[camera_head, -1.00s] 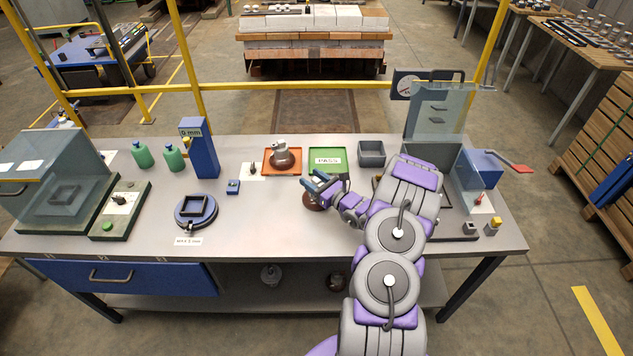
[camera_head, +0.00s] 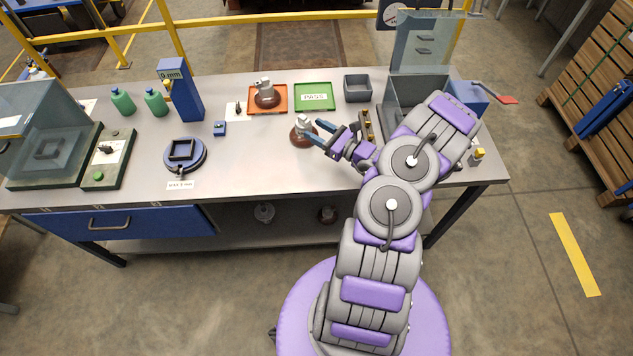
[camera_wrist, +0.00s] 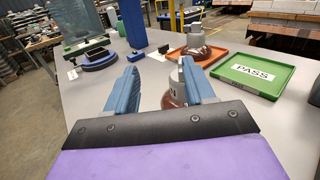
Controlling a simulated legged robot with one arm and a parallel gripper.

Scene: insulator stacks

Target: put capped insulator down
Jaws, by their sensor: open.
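A brown insulator with a grey cap (camera_head: 303,131) stands upright on the bench in front of the trays. It also shows in the wrist view (camera_wrist: 178,88), partly hidden behind the right finger. My gripper (camera_head: 322,132) is open, with its blue fingers just right of this insulator. In the wrist view my gripper (camera_wrist: 163,90) shows a wide gap between the fingers. A second capped brown insulator (camera_head: 267,95) stands in the orange tray (camera_head: 283,108). The green PASS tray (camera_head: 329,106) beside it is empty.
A grey bin (camera_head: 357,88) stands right of the PASS tray, and a clear-walled box (camera_head: 412,55) farther right. A blue gauge column (camera_head: 181,90) and a round blue fixture (camera_head: 185,156) are to the left. The bench (camera_head: 245,165) is clear at its front middle.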

